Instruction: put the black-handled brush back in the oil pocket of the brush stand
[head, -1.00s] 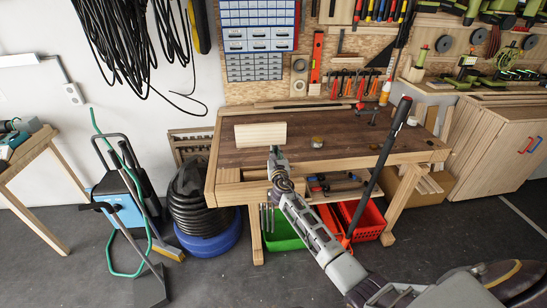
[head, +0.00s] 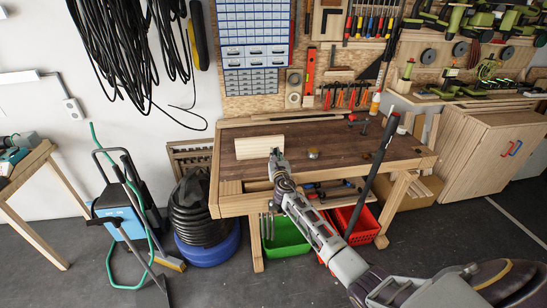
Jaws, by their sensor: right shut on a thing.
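A pale wooden block (head: 250,148), which may be the brush stand, stands on the dark top of the workbench near its left front. Its pockets and any labels cannot be made out. My right gripper (head: 275,153) is at the front of the block, overlapping its right part in the picture. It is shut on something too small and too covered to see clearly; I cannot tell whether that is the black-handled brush. No brush is clearly visible on the bench. Whether the gripper touches the block cannot be told. My left gripper is out of view.
A small round tin (head: 313,153) sits right of the block on the workbench (head: 340,140). A long black-handled tool (head: 377,160) leans at the bench's front right. Green (head: 285,235) and red (head: 350,222) crates stand below. The bench top's middle is mostly clear.

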